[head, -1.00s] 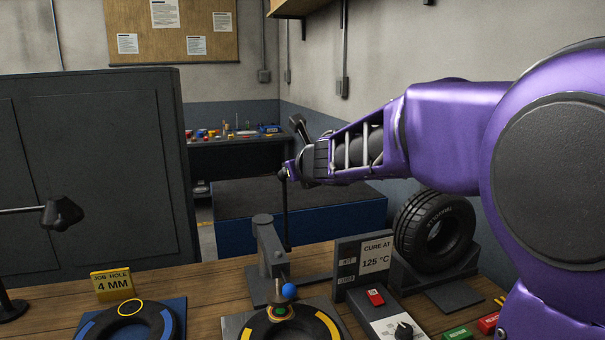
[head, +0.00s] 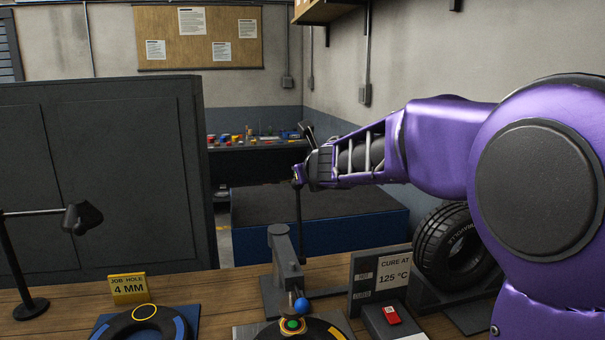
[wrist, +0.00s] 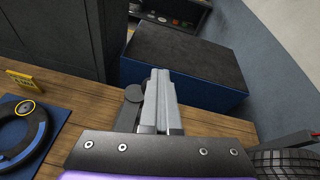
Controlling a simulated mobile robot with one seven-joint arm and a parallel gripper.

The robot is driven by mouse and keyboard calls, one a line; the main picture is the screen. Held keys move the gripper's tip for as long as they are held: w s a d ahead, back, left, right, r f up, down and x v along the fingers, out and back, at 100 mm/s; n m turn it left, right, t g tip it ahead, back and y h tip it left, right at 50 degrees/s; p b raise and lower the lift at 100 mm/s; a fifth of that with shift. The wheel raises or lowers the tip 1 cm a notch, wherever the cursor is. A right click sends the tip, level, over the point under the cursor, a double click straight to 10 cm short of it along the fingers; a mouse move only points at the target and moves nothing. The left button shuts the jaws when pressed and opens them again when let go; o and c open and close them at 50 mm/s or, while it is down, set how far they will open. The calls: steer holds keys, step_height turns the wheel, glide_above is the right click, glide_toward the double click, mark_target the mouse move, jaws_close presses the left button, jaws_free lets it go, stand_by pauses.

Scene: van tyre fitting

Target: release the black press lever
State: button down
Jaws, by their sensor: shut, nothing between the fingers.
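The black press lever (head: 300,222) is a thin dark rod standing nearly upright beside the grey press (head: 278,252) on the bench. My gripper (head: 298,179) is at the lever's upper end in the head view; whether it touches the rod cannot be told. In the wrist view, my gripper's pale fingers (wrist: 159,92) are closed together with nothing seen between them. The press, with a dark round top (wrist: 133,94), shows just left of the fingers. The lever is not clear in the wrist view and may be hidden behind the fingers.
A tyre on a blue mat (head: 190,326) lies left, near a yellow job card (head: 129,288). A blue ball (head: 301,305) is in front of the press. A cure sign (head: 378,282) and black tyre (head: 447,248) stand right. A dark cabinet (head: 110,170) is behind left.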

steer(key=shift+f, duration=0.25)
steer(key=v, duration=0.7)
steer(key=shift+s+r+p, duration=0.3)
steer(key=shift+p, duration=0.05)
